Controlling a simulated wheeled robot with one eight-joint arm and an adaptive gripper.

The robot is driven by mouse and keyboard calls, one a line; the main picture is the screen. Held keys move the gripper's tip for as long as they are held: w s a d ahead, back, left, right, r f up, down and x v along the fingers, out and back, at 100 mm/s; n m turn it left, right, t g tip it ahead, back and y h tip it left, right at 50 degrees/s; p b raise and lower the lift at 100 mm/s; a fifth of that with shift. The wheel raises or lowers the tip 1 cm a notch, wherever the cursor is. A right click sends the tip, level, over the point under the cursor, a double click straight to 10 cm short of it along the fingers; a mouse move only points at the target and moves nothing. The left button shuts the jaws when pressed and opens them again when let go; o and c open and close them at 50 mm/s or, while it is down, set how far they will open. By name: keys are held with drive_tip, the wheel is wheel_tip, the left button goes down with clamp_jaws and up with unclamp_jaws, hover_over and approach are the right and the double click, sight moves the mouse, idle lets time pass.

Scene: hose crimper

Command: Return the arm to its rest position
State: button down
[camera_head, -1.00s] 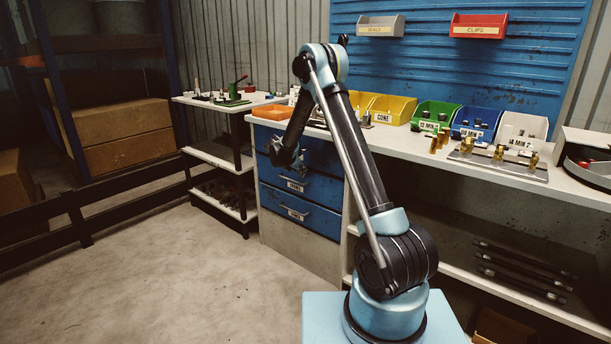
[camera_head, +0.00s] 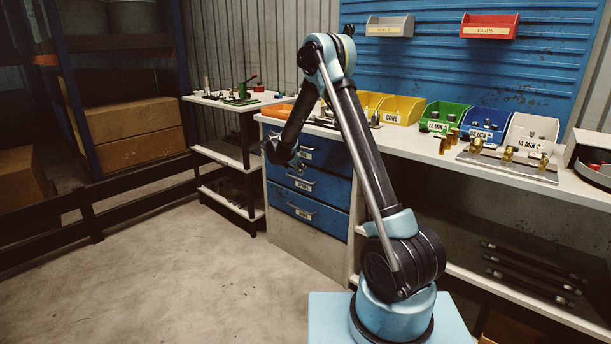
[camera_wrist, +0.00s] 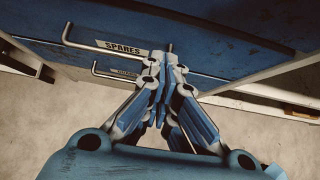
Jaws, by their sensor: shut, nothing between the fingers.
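My arm rises from its light blue base and bends at the elbow, with the forearm hanging down to the left in the head view. My gripper (camera_wrist: 165,65) is shut and empty in the wrist view, with its blue and grey fingers together. It points toward the blue drawer front with the SPARES label (camera_wrist: 122,48). In the head view the gripper is mostly hidden behind the wrist, in front of the blue drawers (camera_head: 318,181). I cannot tell the exact gap between the fingers and the drawer front.
The workbench (camera_head: 400,137) carries coloured bins, brass fittings and a metal fixture plate (camera_head: 508,163). A drawer handle (camera_wrist: 95,42) is close to the fingers in the wrist view. A side table (camera_head: 222,101) stands at the back left. The floor (camera_head: 190,275) at left is clear.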

drive_tip(key=v, duration=0.5)
drive_tip(key=s+d+r+m+g+y, duration=0.1)
drive_tip(key=s+d+r+m+g, duration=0.1)
drive_tip(key=s+d+r+m, duration=0.7)
drive_tip(key=s+d+r+m+g+y, duration=0.1)
drive_tip(key=s+d+r+m, duration=0.3)
drive_tip(key=s+d, duration=1)
drive_tip(key=s+d+f+m+y, duration=0.1)
drive_tip(key=s+f+m, duration=0.2)
drive_tip(key=s, duration=0.7)
drive_tip(key=s+d+f+m+g+y, duration=0.1)
drive_tip(key=s+f+m, duration=0.2)
drive_tip(key=s+m, duration=0.4)
drive_tip(key=s+d+f+m+y, duration=0.1)
drive_tip(key=s+m, duration=0.4)
drive_tip(key=s, duration=0.9)
wheel_tip(320, 180, down, 3)
drive_tip(key=shift+d+r+g+y, duration=0.15)
drive_tip(key=shift+d+g+y, duration=0.2)
drive_tip(key=shift+d, duration=0.25)
